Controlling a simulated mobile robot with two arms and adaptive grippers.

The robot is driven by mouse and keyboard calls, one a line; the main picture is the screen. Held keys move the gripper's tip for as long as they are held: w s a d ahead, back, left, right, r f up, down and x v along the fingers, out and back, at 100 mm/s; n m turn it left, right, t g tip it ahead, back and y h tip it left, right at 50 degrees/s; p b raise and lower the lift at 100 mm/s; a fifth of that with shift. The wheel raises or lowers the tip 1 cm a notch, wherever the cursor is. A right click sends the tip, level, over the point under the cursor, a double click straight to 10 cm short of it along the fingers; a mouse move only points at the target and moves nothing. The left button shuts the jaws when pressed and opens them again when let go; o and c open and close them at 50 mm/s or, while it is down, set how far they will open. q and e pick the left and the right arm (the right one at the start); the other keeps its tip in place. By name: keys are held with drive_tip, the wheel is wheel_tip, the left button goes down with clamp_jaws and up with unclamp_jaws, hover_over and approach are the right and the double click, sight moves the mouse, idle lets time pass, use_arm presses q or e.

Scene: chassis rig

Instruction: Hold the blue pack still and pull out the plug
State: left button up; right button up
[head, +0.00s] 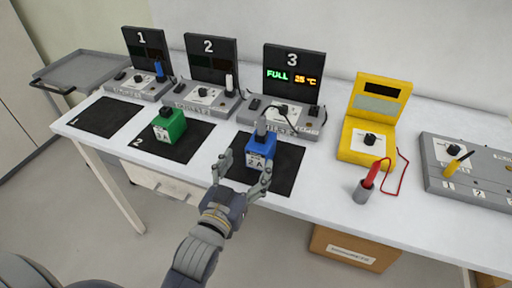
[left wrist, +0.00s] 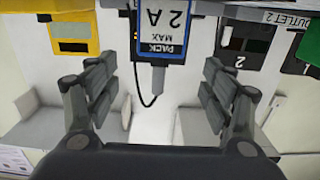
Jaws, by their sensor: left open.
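The blue pack (head: 261,147) with a "2 A" label stands upright on the black mat (head: 288,170) in front of station 3 (head: 292,85). A grey plug (head: 262,128) sits in its top, and a dark cord runs from it towards station 3. My left gripper (head: 246,165) is open at the near side of the pack, its fingers spread to either side, not visibly touching it. In the left wrist view, the picture is upside down: the pack (left wrist: 175,30) and plug (left wrist: 158,78) show between the open fingers. My right gripper is not in view.
A green pack (head: 170,126) stands on the mat to the left. Stations 1 (head: 147,65) and 2 (head: 207,75) line the back. A yellow tester (head: 370,120) with a red probe (head: 371,174) in a grey holder is to the right, beside a grey box (head: 470,175).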

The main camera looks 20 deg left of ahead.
sight(260, 140)
use_arm(q)
drive_tip(key=shift+w+r, duration=0.2)
drive_tip(key=shift+w, duration=0.05)
drive_tip(key=shift+w+r, duration=0.1)
drive_tip(key=shift+r, duration=0.05)
drive_tip(key=shift+w+r, duration=0.2)
drive_tip(key=shift+w, duration=0.65)
drive_tip(key=w+p, duration=0.1)
drive_tip(key=w, duration=0.2)
drive_tip(key=shift+w+f, duration=0.1)
drive_tip(key=shift+w, duration=0.1)
drive_tip(key=w, duration=0.4)
drive_tip(key=shift+w+d+f, duration=0.1)
drive_tip(key=shift+w+d, duration=0.05)
drive_tip(key=shift+w, duration=0.2)
drive_tip(key=c, duration=1.5)
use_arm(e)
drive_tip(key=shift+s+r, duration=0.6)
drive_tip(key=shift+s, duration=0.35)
